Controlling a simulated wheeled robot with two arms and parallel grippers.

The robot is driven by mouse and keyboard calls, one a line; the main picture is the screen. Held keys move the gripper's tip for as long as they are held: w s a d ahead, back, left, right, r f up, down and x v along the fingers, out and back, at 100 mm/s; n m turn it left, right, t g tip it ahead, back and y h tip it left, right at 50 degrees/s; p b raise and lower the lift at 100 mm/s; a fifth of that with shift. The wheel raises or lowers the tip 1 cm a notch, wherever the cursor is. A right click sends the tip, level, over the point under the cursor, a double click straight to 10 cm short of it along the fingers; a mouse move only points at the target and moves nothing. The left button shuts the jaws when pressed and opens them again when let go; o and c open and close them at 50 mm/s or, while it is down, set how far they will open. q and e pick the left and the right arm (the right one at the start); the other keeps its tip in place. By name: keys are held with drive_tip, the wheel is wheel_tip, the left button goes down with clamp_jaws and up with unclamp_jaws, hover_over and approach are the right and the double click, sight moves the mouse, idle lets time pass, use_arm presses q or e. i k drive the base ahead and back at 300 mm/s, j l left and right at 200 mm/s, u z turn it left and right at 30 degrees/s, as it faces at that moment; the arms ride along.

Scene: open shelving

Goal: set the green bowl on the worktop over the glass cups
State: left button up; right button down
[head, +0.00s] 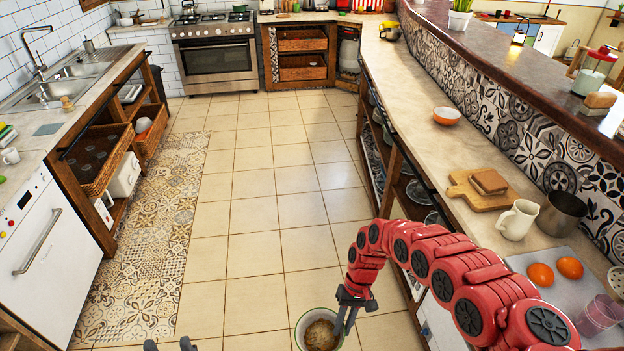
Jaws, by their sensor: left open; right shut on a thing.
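The green bowl (301,328), with a pale green rim and a brownish inside, is at the bottom centre, above the floor. My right gripper (345,318) is shut on its right side. My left gripper (171,346) is open at the bottom edge, mostly cut off, left of the bowl and apart from it. The long worktop (416,100) runs along the right. Glassy round items (418,192) show on the open shelves under it; I cannot tell for sure which are the glass cups. My red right arm hides part of the worktop's near end and shelves.
On the worktop are an orange-and-white bowl (446,116), a cutting board (479,190), a cream jug (518,220), a metal pot (561,213), oranges (541,274) and pinkish glasses (598,314). Worktop is clear around the orange-and-white bowl. The tiled floor (270,180) is open.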

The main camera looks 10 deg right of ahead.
sight(443, 143)
drive_tip(key=i, duration=2.1)
drive_tip(key=i+z, duration=0.2)
drive_tip(key=z, duration=0.2)
drive_tip(key=i+z, duration=0.15)
drive_tip(key=z, duration=0.2)
drive_tip(key=i+j+z, duration=0.15)
drive_tip(key=z, duration=0.25)
drive_tip(key=i+j+z, duration=0.15)
drive_tip(key=z, duration=0.65)
